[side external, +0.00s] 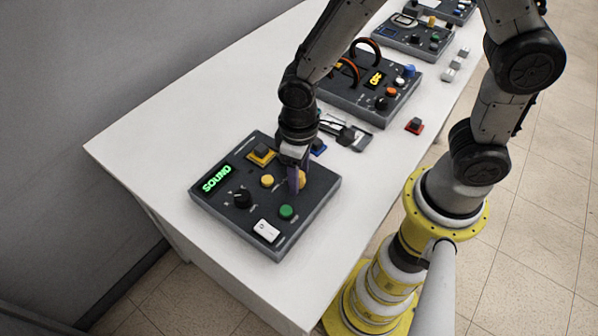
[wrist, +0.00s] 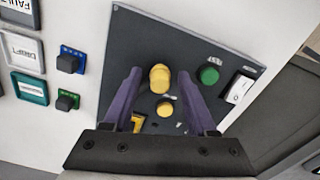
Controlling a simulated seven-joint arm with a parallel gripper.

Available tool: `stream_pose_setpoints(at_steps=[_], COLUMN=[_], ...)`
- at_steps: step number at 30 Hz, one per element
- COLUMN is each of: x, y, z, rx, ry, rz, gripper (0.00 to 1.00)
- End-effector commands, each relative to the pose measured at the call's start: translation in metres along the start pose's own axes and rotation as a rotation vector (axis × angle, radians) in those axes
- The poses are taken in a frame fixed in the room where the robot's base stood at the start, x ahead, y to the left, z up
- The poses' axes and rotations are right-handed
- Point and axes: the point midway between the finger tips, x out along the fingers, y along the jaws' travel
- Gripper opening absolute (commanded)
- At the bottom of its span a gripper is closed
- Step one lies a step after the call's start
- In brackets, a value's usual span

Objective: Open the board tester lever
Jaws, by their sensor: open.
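My gripper (side external: 298,180) is over the panel reading "SOUND" (side external: 310,210), pointing down, with purple fingers. In the wrist view my gripper (wrist: 161,78) is open, its fingers on either side of a tall yellow knob (wrist: 159,78). A gap shows between the fingers and the knob. The knob also shows beside a finger in the side view (side external: 302,178). No part is clearly marked as a board tester lever. A flat device with a dark, lever-like part (side external: 347,134) lies behind the panel, partly hidden by my arm.
The panel has a yellow button (side external: 267,181), green button (side external: 286,212), black dial (side external: 242,198), and white rocker (side external: 266,230). Blue- and green-based switches (wrist: 68,62) sit left in the wrist view. More panels (side external: 375,85) stand farther along. The table's near-left area is clear.

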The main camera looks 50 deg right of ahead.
Motion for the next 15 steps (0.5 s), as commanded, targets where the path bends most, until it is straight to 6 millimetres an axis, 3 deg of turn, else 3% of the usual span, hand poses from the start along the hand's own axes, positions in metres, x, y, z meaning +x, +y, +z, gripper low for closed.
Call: stream_pose_setpoints(at_steps=[1,10,15], x=[-0.0001,-0.0007,-0.0012], y=[0.0,-0.0006,-0.0013], z=[0.0,-0.0011,-0.0022], rx=[0.0,0.0,-0.001], ry=[0.0,0.003,0.007], rz=[0.0,-0.001,-0.002], gripper=[0.52,0.0,0.0])
